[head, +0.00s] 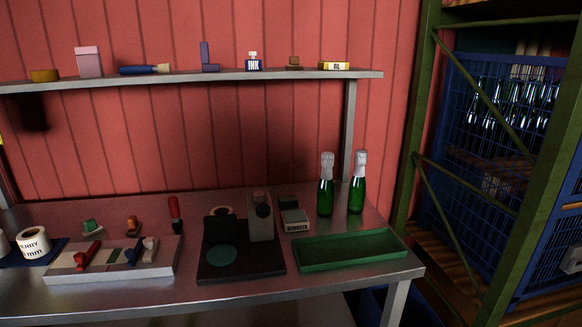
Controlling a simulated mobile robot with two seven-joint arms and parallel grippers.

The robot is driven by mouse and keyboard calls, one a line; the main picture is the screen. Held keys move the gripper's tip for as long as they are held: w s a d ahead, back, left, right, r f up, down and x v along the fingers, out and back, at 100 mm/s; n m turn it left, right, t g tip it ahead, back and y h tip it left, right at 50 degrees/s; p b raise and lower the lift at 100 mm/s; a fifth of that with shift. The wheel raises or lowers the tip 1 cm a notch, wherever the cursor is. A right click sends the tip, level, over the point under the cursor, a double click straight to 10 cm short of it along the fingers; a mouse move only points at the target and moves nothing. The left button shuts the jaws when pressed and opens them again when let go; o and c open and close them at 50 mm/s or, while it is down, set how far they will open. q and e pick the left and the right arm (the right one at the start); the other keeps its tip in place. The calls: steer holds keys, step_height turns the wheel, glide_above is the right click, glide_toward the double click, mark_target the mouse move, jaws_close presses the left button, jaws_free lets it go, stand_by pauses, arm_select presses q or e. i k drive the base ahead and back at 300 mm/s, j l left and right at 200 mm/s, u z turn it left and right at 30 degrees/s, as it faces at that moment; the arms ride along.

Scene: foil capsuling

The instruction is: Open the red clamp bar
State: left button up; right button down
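A light-grey fixture block (112,273) lies on the front left of the metal bench. On its left part sits a small red bar-like piece (88,253), tilted up towards the right; it looks like the red clamp bar. It is too small to tell whether it is shut or open. A dark blue piece (133,253) sits on the same block to its right, with a pale piece next to it. Neither of my grippers shows in the head view.
A black machine (240,262) with a grey upright stands right of the block. A green tray (350,250) and two foil-topped green bottles (325,193) are farther right. A white labelled roll (33,243) is at left. A shelf (200,78) spans above.

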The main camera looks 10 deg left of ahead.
mark_target(82, 259)
steer(key=u, duration=1.45)
